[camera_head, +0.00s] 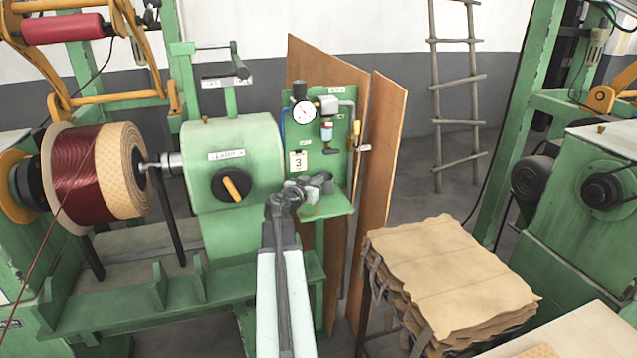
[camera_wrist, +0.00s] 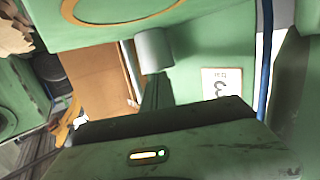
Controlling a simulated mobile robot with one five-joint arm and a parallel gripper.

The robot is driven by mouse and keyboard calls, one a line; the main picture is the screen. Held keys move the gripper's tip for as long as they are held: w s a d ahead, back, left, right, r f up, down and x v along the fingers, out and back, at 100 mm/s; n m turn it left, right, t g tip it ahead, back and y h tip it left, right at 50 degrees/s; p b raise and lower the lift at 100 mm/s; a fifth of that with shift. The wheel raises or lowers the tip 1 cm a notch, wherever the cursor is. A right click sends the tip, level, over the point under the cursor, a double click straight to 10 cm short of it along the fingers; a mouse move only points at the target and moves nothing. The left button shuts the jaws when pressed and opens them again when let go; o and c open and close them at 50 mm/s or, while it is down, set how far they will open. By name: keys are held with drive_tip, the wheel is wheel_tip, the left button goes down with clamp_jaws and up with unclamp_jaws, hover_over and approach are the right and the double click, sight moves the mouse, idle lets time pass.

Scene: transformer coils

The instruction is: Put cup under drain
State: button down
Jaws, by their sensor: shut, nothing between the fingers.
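My gripper (camera_head: 318,184) is shut and empty over the small green shelf (camera_head: 337,204) of the air panel. The regulator bowl (camera_head: 327,131) hangs on the panel above the shelf; its drain is at the lower end, too small to make out. The wrist view looks upside down. There, a pale grey cylinder (camera_wrist: 153,50), probably the cup, stands against a green surface with a yellow ring (camera_wrist: 130,14), apart from the ring's middle. A dark bar points at the cylinder; I cannot tell whether they touch.
A pressure gauge (camera_head: 304,112) and a tag marked 3 (camera_head: 298,161) are on the panel; the tag also shows in the wrist view (camera_wrist: 222,83). The clamp housing (camera_head: 232,150) stands close left. Brown boards (camera_head: 383,150) stand behind, and stacked sheets (camera_head: 445,265) lie right.

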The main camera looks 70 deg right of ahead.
drive_tip(key=shift+f, duration=0.2)
drive_tip(key=shift+w+a, duration=0.1)
drive_tip(key=shift+a, duration=0.35)
drive_tip(key=shift+d+r+p, duration=0.25)
drive_tip(key=shift+r+p, duration=0.4)
drive_tip(key=shift+p, duration=0.2)
drive_tip(key=shift+w+a+r+p, duration=0.15)
drive_tip(key=shift+a, duration=1.15)
drive_tip(key=shift+w+a+r+p, duration=0.15)
drive_tip(key=shift+w+a, duration=0.05)
drive_tip(key=shift+a, duration=1.05)
drive_tip(key=shift+w+a+r+p, duration=0.15)
drive_tip(key=shift+a, duration=1.15)
